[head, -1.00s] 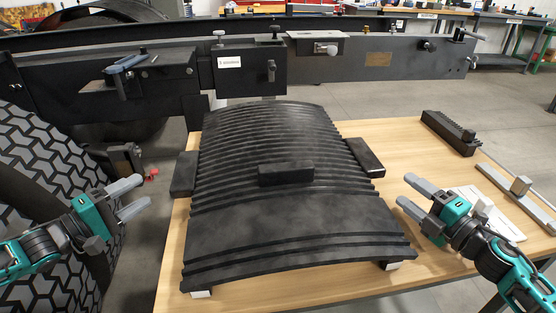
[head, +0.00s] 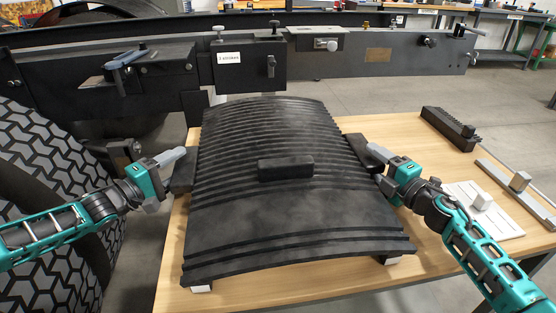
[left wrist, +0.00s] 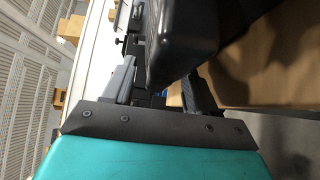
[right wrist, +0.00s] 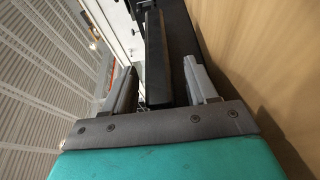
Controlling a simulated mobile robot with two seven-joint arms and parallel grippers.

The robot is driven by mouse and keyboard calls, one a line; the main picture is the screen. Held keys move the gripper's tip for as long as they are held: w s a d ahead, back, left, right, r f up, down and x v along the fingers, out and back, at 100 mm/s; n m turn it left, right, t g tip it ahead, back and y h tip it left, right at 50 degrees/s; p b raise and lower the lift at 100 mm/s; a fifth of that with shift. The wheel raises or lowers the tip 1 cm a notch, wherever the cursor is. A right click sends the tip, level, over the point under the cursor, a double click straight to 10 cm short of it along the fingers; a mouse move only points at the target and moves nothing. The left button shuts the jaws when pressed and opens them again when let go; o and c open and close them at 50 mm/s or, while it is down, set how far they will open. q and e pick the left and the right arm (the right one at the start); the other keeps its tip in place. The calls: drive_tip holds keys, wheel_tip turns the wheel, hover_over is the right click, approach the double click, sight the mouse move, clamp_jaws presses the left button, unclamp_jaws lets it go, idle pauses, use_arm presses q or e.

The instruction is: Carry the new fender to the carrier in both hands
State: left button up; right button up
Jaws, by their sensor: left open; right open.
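The new fender (head: 290,225) is a black, ribbed, arched panel with a raised block in its middle, resting on white supports on the wooden table. A dark tab sticks out on each side. My left gripper (head: 172,172) is open at the left tab (head: 183,168); in the left wrist view the tab (left wrist: 180,40) lies between its fingers (left wrist: 155,90). My right gripper (head: 377,167) is open at the right tab, which the right wrist view shows as a dark bar (right wrist: 157,60) between its fingers (right wrist: 160,85). The carrier (head: 350,65) is seemingly the dark beam with clamps behind the table.
A large treaded tyre (head: 40,160) stands at the left, close to my left arm. A black ribbed block (head: 448,130), a metal bar tool (head: 519,182) and a white plate (head: 495,215) lie on the table (head: 400,140) at the right. Grey floor is open beyond.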

use_arm(q)
drive_tip(key=shift+x, duration=0.9)
use_arm(e)
drive_tip(key=shift+x, duration=0.9)
use_arm(q)
drive_tip(key=shift+c, duration=0.4)
use_arm(e)
drive_tip(key=shift+c, duration=0.4)
use_arm(q)
clamp_jaws()
use_arm(e)
clamp_jaws()
